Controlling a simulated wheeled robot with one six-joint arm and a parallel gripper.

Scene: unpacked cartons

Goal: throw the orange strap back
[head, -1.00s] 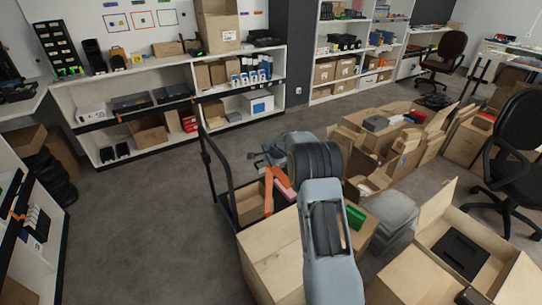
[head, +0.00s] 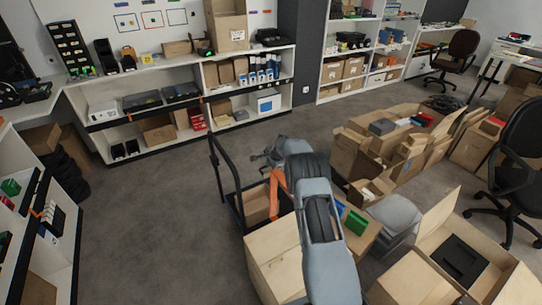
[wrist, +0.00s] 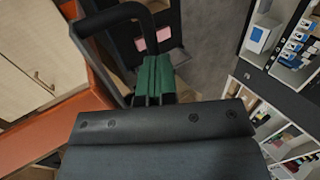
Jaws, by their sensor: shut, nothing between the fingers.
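The orange strap (head: 277,188) shows in the head view as a narrow upright band at the black-railed cart, just left of my forearm. Its lower part is hidden by my arm and a carton. In the wrist view a broad orange band (wrist: 35,138) runs along the left beside pale wood-coloured panels. My gripper (wrist: 153,80) shows green fingers that are shut together with nothing between them. They are to the right of the orange band and apart from it in the picture. In the head view the gripper end (head: 262,157) is small and partly hidden by my wrist.
A black rail (head: 222,165) stands left of my arm; a dark bar (wrist: 110,20) is close to the fingers in the wrist view. Pink pieces (wrist: 163,34) lie beyond. Cartons (head: 272,255) crowd below and right. Grey floor (head: 150,220) is clear at left.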

